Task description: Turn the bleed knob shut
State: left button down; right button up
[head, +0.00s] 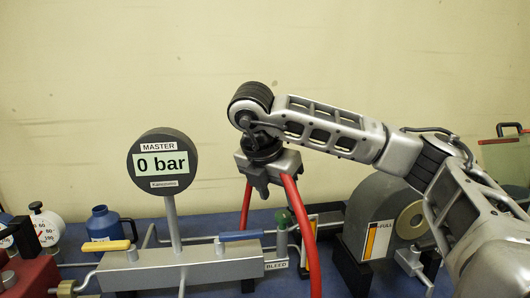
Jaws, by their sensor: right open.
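The lower part of the left finger is hidden behind the manifold. The round master gauge (160,164) reads 0 bar. My left gripper is out of view.
A yellow lever (112,246) and a blue lever (240,236) sit on the manifold. A blue jug (102,223) and a white-faced gauge (46,228) stand left. A grey housing (380,214) stands close right of the gripper. A wall is behind.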

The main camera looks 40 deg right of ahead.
jog(key=v, duration=1.1)
dwell(0.3)
